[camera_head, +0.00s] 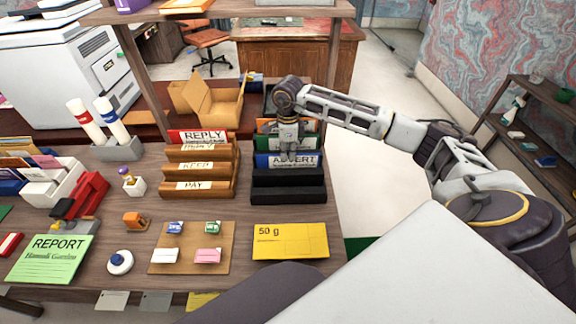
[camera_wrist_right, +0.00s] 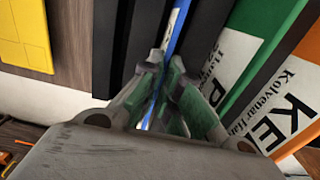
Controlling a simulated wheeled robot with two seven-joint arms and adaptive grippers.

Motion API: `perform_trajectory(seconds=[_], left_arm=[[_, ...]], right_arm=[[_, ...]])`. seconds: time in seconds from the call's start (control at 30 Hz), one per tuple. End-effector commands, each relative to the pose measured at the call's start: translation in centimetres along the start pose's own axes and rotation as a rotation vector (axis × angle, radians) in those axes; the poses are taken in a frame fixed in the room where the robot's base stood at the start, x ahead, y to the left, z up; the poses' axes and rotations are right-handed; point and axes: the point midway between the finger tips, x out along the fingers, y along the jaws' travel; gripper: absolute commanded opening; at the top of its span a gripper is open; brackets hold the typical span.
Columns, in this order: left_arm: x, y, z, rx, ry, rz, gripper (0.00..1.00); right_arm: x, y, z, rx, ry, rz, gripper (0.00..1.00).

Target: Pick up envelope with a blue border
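The blue-bordered envelope (camera_head: 262,161), with "ADVERT" partly readable on its white label, stands upright in the black rack (camera_head: 289,195). In the right wrist view its thin blue edge (camera_wrist_right: 176,28) runs between my fingers. My right gripper (camera_head: 288,158) is over the top middle of this envelope and hides part of its label. In the wrist view the fingertips of my right gripper (camera_wrist_right: 166,60) come close together on both sides of the blue edge and look shut on it. Green (camera_wrist_right: 254,38) and orange (camera_wrist_right: 308,55) bordered envelopes stand behind it. My left gripper is not in view.
A wooden rack (camera_head: 198,187) with red and other envelopes stands just left of the black rack. A yellow 50 g card (camera_head: 290,241) lies in front. A wooden board (camera_head: 190,262) with small stamps and a green report card (camera_head: 50,259) lie farther left.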

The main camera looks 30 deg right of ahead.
Motion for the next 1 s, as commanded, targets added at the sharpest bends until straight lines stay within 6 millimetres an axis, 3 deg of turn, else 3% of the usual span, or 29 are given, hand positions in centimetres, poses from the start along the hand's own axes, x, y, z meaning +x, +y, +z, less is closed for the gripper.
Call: perform_trajectory(seconds=[0.57, 1.0], left_arm=[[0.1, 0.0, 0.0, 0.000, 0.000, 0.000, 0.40], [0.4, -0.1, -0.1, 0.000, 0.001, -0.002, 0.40]], right_arm=[[-0.8, -0.1, 0.0, 0.000, -0.002, -0.001, 0.00], [-6.6, -0.1, 0.1, 0.000, -0.003, -0.003, 0.00]])
